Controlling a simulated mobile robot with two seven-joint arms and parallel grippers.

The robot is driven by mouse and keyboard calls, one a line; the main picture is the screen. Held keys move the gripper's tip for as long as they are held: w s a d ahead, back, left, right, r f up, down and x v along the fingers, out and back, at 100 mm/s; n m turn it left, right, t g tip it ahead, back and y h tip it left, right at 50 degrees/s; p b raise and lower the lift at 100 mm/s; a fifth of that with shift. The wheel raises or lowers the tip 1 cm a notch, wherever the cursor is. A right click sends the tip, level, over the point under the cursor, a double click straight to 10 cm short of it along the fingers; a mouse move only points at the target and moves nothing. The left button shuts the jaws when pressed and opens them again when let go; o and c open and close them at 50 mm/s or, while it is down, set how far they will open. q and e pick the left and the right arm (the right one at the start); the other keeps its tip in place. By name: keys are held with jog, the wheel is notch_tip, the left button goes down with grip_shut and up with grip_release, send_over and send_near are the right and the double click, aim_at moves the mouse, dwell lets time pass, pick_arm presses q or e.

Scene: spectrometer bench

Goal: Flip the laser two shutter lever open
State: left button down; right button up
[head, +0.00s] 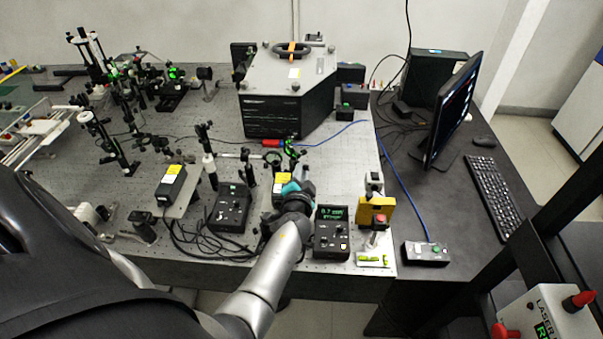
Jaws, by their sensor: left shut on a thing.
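My left gripper (298,183) reaches from below to a small laser box with a yellow label (282,190), near the front middle of the bench. Its jaws are shut at the right side of this box, on what appears to be the shutter lever. The lever itself is hidden by the gripper and is too small to make out, so its position cannot be told. A second laser box with a yellow label (171,185) stands further left, apart from the gripper. My right gripper is not in view.
A black controller (230,207) stands left of the gripper and a lit display box (331,233) close to its right. A yellow block (377,212) stands further right. Posts and optics crowd the left; a large spectrometer (289,95) stands behind. A monitor (455,110) is at right.

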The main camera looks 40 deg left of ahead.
pick_arm(q)
jog(key=shift+w+d+f+m+y+b, duration=0.15)
jog(key=shift+f+m+y+b, duration=0.1)
jog(key=shift+m+b, duration=0.3)
jog(key=shift+w+d+f+m+y+b, duration=0.1)
jog(key=shift+m+y+b, duration=0.15)
jog(key=shift+m+b, duration=0.25)
jog(key=c, duration=0.9)
grip_release()
